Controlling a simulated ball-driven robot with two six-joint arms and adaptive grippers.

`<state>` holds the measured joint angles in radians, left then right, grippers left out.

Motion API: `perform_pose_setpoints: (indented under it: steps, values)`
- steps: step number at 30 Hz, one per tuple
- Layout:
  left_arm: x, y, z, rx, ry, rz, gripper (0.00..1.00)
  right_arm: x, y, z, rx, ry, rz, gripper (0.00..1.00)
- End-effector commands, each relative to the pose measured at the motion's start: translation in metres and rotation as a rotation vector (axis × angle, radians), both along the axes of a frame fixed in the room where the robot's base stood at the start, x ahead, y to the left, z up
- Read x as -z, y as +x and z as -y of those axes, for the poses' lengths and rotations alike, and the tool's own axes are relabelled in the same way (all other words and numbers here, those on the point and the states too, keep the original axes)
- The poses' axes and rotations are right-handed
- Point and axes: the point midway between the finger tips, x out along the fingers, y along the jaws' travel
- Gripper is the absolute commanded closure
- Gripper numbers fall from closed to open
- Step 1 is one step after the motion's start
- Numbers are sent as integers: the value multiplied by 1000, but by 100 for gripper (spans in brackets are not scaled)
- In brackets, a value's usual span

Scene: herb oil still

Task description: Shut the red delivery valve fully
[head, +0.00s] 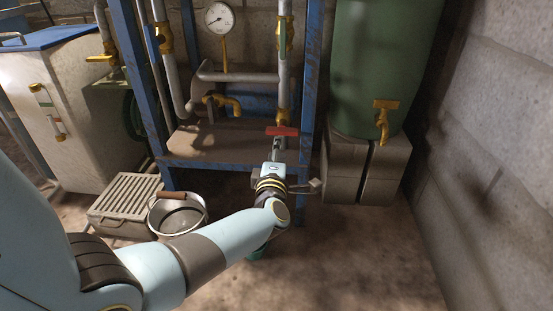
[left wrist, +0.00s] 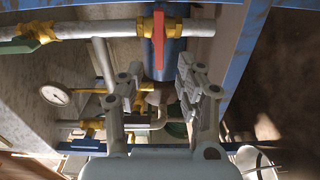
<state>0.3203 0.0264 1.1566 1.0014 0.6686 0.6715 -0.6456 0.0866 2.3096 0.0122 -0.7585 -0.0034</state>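The red delivery valve handle (head: 282,131) is on the pipe at the front right of the blue frame in the head view. It lies crosswise to that pipe. In the left wrist view the red handle (left wrist: 158,38) stands upright across a grey pipe, just beyond the fingertips. My left gripper (head: 279,155) is just in front of and below the handle in the head view. In the left wrist view its two fingers (left wrist: 160,78) are spread apart with nothing between them. I cannot tell whether they touch the handle. My right gripper is not in view.
Blue frame posts (head: 312,75) stand close to the valve. A green tank (head: 380,60) with a brass tap (head: 383,118) stands on blocks (head: 385,165) at the right. A pressure gauge (head: 219,17) is behind. A metal pail (head: 203,203) and a slatted crate (head: 112,216) are on the floor.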

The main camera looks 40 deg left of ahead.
Motion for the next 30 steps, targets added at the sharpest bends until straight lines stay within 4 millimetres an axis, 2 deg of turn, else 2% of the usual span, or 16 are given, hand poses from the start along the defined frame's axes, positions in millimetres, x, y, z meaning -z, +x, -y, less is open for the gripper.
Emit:
perform_pose_setpoints:
  steps: [3, 8, 30]
  values:
    - [1, -18, 11, 0, -1, -2, 64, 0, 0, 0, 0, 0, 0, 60]
    - [0, -29, 18, 0, 0, 0, 64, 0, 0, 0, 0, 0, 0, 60]
    - [0, -30, 19, 0, 1, -1, 64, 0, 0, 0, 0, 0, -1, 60]
